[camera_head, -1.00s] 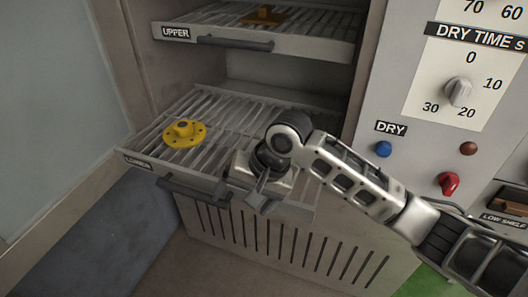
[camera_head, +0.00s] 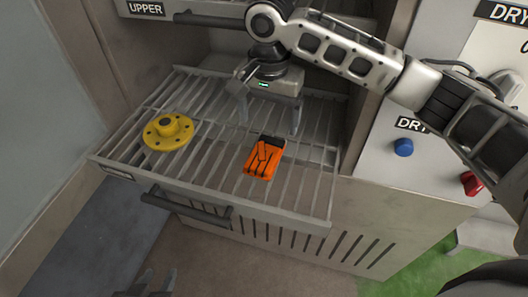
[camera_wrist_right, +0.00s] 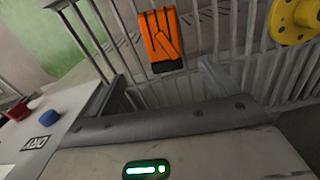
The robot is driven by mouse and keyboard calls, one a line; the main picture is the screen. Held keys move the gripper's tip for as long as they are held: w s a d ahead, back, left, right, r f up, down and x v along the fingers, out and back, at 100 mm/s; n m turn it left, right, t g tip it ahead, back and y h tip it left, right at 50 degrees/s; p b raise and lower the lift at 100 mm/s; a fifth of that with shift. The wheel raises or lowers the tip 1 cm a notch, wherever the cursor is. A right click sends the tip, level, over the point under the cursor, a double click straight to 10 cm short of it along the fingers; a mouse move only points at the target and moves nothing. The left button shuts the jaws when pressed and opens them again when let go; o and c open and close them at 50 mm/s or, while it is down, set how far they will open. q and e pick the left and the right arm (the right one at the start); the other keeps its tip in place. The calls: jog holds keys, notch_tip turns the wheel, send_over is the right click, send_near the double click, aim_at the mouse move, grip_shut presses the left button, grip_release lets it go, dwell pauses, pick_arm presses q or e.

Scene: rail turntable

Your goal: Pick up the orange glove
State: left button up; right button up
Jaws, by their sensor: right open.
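The orange glove (camera_head: 262,160) with a black cuff lies flat on the wire lower rack (camera_head: 215,190), right of its middle. It also shows in the right wrist view (camera_wrist_right: 162,42), just beyond the fingers. My right gripper (camera_head: 269,126) is open and empty, its fingers pointing down above the rack, just behind the glove in the head view. The glove is apart from both fingers and wholly visible. My left gripper (camera_head: 150,284) shows only partly at the bottom edge, and its jaws are unclear.
A yellow flanged disc (camera_head: 168,132) lies on the rack left of the glove, also in the right wrist view (camera_wrist_right: 296,18). The upper rack (camera_head: 180,18) is above, partly behind my right arm. A panel with a blue button (camera_head: 402,147) and red knob (camera_head: 471,183) stands right.

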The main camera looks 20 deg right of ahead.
send_over(265, 153)
jog(key=f, duration=0.4)
jog(key=shift+w+d+f, duration=0.1)
jog(key=shift+d+f, duration=0.2)
jog(key=shift+a+f, duration=0.15)
jog(key=shift+f, duration=1.2)
jog(key=shift+a+f, duration=0.15)
jog(key=shift+f, duration=1.15)
jog(key=c, duration=1.1)
